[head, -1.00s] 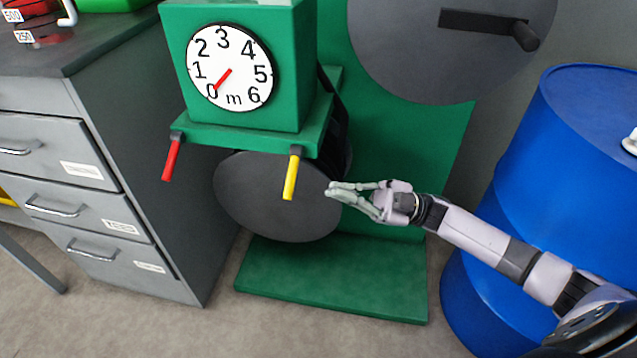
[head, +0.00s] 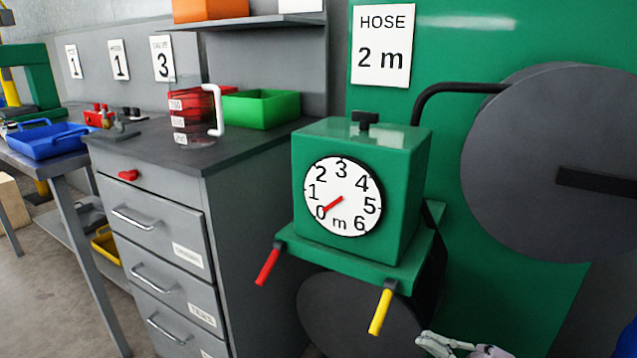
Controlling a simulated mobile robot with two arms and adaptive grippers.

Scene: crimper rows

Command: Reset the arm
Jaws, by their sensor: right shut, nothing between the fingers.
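My right gripper (head: 450,345) shows at the bottom edge of the head view, right of the yellow lever (head: 380,312). It is shut and empty, and most of it and its arm are cut off by the frame. It looks apart from the lever. The green hose machine (head: 405,190) has a round dial (head: 343,196) with its red pointer near 0 m. A red lever (head: 267,266) hangs at its left. My left gripper is not in view.
A grey drawer cabinet (head: 262,235) stands left of the machine. On its top are a clear jug (head: 190,125) and a green bin (head: 260,108). A blue tray (head: 48,140) lies on a bench at far left. A large grey reel (head: 550,130) is at right. A sign (head: 381,46) reads "HOSE 2 m".

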